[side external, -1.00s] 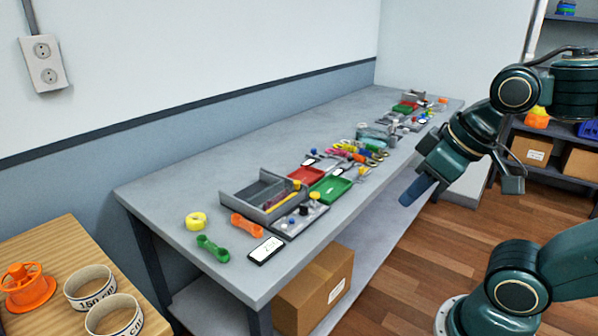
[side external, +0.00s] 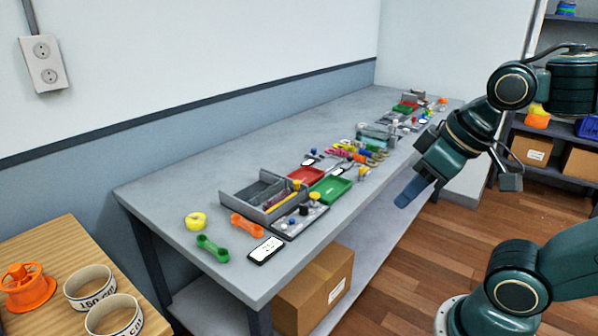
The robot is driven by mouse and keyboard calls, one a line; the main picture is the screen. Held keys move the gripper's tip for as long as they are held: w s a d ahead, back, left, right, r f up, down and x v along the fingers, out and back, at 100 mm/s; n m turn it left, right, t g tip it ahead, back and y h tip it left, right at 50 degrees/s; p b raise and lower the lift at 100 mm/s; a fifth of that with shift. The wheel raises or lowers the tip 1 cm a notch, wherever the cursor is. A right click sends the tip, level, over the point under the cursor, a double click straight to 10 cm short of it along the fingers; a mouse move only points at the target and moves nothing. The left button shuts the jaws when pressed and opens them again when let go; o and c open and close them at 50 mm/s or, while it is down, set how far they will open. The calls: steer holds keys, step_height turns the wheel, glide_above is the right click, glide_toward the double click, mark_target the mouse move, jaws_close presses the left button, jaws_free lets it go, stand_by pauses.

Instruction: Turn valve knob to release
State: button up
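Several small knobs stand on a grey panel (side external: 290,229) near the front edge of the bench. One is a yellow knob (side external: 314,196) and others are dark or blue. A second small yellow knob (side external: 363,172) stands farther back, past the green tray. I cannot tell which of these is the valve knob. My gripper (side external: 403,201) has blue fingers and points down and left, in the air off the bench's front edge. It is apart from the knobs and appears to touch nothing. Its fingers overlap from this side, so their opening is hidden.
A grey divided bin (side external: 238,203), a red tray (side external: 306,174) and a green tray (side external: 331,189) crowd the bench (side external: 165,190). Orange and green wrenches and a display device (side external: 266,250) lie at the near end. Cluttered tools fill the middle. The bench's back strip is clear.

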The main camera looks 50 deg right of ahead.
steer(key=w+d+r+g, duration=0.2)
steer(key=w+r, duration=0.1)
steer(key=w, duration=0.6)
steer(key=g, duration=0.4)
glide_above(304, 206)
step_height(304, 206, down, 13)
steer(key=shift+f, duration=0.1)
step_height(304, 206, down, 14)
steer(key=shift+r, duration=0.15)
steer(key=shift+c, duration=0.2)
jaws_close()
